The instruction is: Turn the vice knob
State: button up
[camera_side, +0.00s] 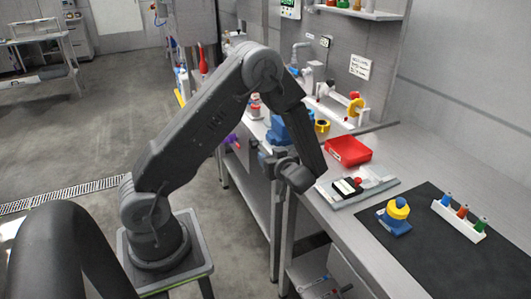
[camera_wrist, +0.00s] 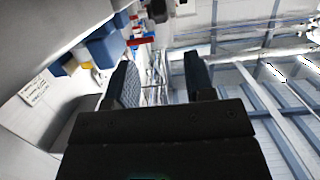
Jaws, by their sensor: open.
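A blue block-like fixture with a yellow knob-like top (camera_side: 398,208) sits on the dark mat at the right in the side view. Another blue body (camera_side: 279,131), partly hidden behind my arm, stands farther back on the bench beside a yellow round part (camera_side: 322,127). I cannot tell for sure which is the vice. My gripper (camera_side: 262,158) is by the bench's near edge, apart from both. In the wrist view my gripper (camera_wrist: 162,76) is open, with nothing between its fingers. A blue object (camera_wrist: 106,46) shows beyond the left finger.
A red tray (camera_side: 348,151) and a pale board with red and black pieces (camera_side: 360,186) lie on the bench. A white rack (camera_side: 460,219) with several coloured bottles stands at the right. The dark mat (camera_side: 450,265) has free room in front.

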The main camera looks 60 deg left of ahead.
jog(key=shift+d, duration=0.25)
jog(key=shift+a, duration=0.1)
notch_tip(320, 180, up, 11)
jog(key=h, duration=1.6)
send_over(253, 141)
jog(key=a, duration=0.1)
jog(key=f, duration=1.3)
jog(key=shift+w+a+f, duration=0.2)
jog(key=shift+w, duration=0.05)
jog(key=shift+c, duration=0.5)
